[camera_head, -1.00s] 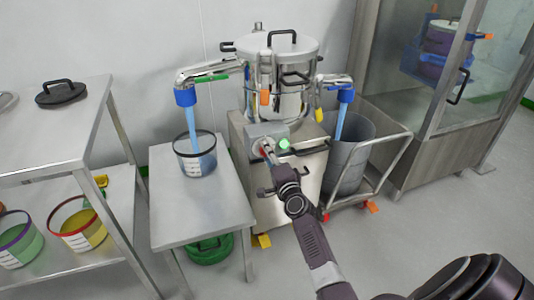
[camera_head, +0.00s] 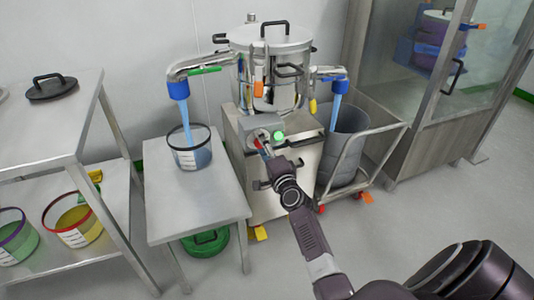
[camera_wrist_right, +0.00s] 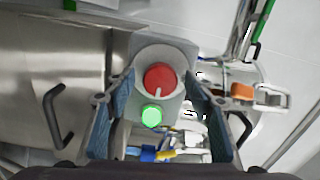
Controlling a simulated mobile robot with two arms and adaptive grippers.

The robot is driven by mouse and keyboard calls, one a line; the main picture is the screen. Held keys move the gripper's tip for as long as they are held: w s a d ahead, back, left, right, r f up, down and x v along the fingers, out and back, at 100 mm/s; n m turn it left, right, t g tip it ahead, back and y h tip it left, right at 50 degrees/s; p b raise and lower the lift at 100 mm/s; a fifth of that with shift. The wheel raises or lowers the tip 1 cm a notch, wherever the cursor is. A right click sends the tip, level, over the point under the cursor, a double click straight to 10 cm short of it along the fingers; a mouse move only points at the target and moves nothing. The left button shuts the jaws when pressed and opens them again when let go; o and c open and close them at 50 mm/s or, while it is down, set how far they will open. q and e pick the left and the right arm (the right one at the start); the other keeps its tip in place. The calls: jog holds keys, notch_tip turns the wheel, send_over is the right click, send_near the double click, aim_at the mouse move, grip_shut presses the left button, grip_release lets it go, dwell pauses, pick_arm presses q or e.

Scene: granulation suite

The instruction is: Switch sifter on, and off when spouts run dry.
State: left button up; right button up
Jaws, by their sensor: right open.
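The steel sifter (camera_head: 270,65) stands by the wall on its cabinet. Its grey control box (camera_head: 262,124) carries a green lamp (camera_head: 278,136), lit. In the right wrist view the red knob (camera_wrist_right: 160,77) has a white mark pointing towards the green lamp. My right gripper (camera_head: 265,148) is at the box, its open fingers either side of the knob and apart from it. The left spout (camera_head: 178,90) pours a blue stream into a clear bucket (camera_head: 190,158). The right spout (camera_head: 338,86) pours a blue stream into a grey bin (camera_head: 348,150). My left gripper is out of view.
The bucket stands on a steel table (camera_head: 190,215); the bin is on a wheeled cart (camera_head: 393,150). A shelf table (camera_head: 50,125) at left holds coloured tubs below. A glass-fronted cabinet (camera_head: 415,95) stands at right. Floor in front is clear.

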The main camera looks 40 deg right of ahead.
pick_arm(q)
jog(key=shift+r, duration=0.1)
pick_arm(e)
jog(key=v, duration=1.1)
jog(key=shift+s, duration=0.3)
jog(key=shift+f, duration=0.1)
dwell(3.5)
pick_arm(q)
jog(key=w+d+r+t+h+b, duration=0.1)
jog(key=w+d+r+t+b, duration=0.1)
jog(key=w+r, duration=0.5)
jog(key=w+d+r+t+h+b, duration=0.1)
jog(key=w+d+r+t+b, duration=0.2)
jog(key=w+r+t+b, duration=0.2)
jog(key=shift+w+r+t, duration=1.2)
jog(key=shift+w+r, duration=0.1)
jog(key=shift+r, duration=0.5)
pick_arm(e)
jog(key=w+d+n, duration=0.2)
jog(key=w+n, duration=0.9)
jog(key=n, duration=0.7)
jog(key=shift+d, duration=0.35)
jog(key=shift+w, duration=0.1)
jog(key=c, duration=1.2)
